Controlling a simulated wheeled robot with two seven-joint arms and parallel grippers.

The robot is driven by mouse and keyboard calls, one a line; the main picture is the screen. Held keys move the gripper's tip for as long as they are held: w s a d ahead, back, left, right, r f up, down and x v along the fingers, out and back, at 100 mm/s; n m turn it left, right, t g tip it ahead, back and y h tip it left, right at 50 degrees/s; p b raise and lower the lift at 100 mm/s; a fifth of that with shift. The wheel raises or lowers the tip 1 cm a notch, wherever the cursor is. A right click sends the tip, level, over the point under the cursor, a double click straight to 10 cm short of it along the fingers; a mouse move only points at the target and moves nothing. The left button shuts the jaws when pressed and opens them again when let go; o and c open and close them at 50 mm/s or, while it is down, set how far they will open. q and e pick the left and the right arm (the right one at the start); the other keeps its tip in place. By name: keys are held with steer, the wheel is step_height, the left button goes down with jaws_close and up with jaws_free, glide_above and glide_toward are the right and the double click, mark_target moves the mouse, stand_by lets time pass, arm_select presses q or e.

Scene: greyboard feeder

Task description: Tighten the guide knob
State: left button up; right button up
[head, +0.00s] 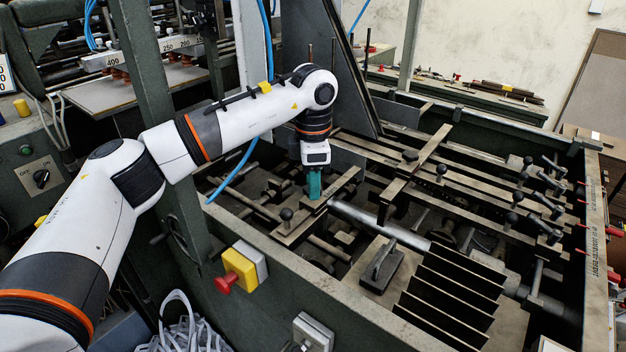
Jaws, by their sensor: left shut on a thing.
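My left arm reaches in from the left over the machine bed. My left gripper (314,184) points down among the rails and is shut, with its teal fingers at the end of a flat guide bar (340,183). The guide knob it grips is hidden by the fingers. Other dark ball knobs show nearby, one on the bar in front of the gripper (286,214) and one farther back (441,169). My right gripper is not in the head view.
The green machine frame (330,287) surrounds the bed, with a yellow box and red button (240,270) on its front. A dark green upright (147,70) stands close behind my arm. A black-handled block (382,268) and dark slats (450,297) lie right of the gripper.

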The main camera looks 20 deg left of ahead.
arm_select(q)
steer(key=o, duration=1)
steer(key=shift+r, duration=0.1)
step_height(320, 180, up, 12)
steer(key=b, duration=0.1)
steer(key=shift+b, duration=0.35)
